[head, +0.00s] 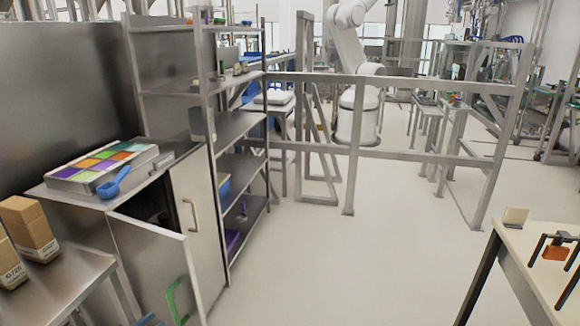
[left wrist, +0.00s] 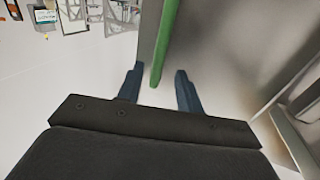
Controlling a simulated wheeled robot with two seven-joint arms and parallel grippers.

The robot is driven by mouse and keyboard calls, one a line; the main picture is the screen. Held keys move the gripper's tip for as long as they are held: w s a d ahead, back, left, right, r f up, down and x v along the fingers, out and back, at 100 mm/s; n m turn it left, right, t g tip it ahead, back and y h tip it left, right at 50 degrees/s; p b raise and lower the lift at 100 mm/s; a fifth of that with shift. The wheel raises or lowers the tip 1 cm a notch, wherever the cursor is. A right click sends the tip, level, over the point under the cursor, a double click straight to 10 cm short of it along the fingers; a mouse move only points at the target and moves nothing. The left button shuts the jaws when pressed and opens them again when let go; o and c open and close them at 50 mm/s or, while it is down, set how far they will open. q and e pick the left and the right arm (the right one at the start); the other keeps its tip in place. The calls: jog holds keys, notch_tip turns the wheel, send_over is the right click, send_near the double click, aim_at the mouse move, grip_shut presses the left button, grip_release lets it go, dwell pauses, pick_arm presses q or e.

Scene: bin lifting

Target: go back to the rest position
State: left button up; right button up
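My left gripper (head: 150,320) shows only as bluish fingertips at the bottom edge of the head view, low in front of the open cabinet door (head: 150,255). In the left wrist view its two dark blue fingers (left wrist: 160,88) are spread apart with nothing gripped. The green door handle (head: 174,300) is just right of the fingertips in the head view. In the left wrist view the green handle (left wrist: 166,42) ends near the gap between the fingers; I cannot tell if they touch. My right gripper is not in view.
The cabinet top holds a tray of coloured compartments (head: 62,174) and a blue scoop (head: 114,182). Cardboard boxes (head: 28,230) stand on a bench at left. A metal shelf (head: 240,125) stands behind. A table (head: 535,245) is at right. The floor (head: 350,260) between is clear.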

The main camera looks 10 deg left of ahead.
pick_arm(q)
jog(key=s+a+f+g+y, duration=0.2)
jog(key=a+f+g+y, duration=0.35)
jog(key=f+y, duration=0.35)
jog(key=s+d+f+g+y, duration=0.2)
jog(key=s+d+f+g, duration=0.35)
jog(key=s+f, duration=0.45)
jog(key=s+d+f+n+g+h, duration=0.15)
jog(key=s+d+g, duration=0.25)
jog(key=s+d, duration=0.65)
jog(key=s+d+n+h, duration=0.1)
jog(key=s+d+h, duration=0.1)
jog(key=d, duration=1.9)
jog(key=shift+d+h, duration=0.35)
jog(key=shift+h, duration=0.2)
